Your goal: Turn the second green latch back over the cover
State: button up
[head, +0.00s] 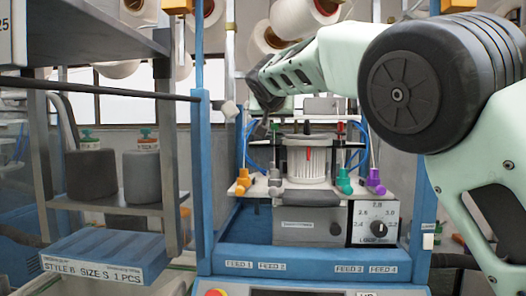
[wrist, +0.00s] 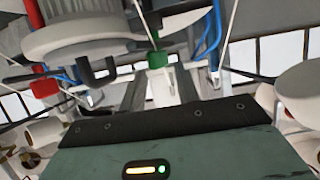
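A green latch (wrist: 156,59) shows in the wrist view, just beyond the fingertips, below a pale round rim. Whether it is the second one, I cannot tell. My gripper (wrist: 157,84) is open, its two fingers apart with the latch in line with the gap; contact is not clear. In the head view my gripper (head: 262,128) points down at the left of the white ribbed cylinder (head: 306,164) of the knitting machine. The cover is not clearly distinguishable. A red part (wrist: 43,86) lies left of the latch in the wrist view.
Blue tubes and thin rods stand close around the cylinder. Orange (head: 243,182), green (head: 343,181) and purple (head: 375,182) cones stand on the machine's front ledge. A blue post (head: 203,180) stands left of it. A dial panel (head: 374,221) is below right.

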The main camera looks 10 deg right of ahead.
jog(key=b+v, duration=0.5)
jog(key=v, duration=0.9)
notch_tip(320, 180, down, 11)
jog(key=s+a+n+g+y+p, duration=0.2)
jog(key=n+g, duration=0.1)
jog(key=shift+a+g+y+p, duration=0.15)
jog(key=shift+g+y+p, duration=0.15)
jog(key=shift+p, duration=0.1)
jog(key=shift+f, duration=0.1)
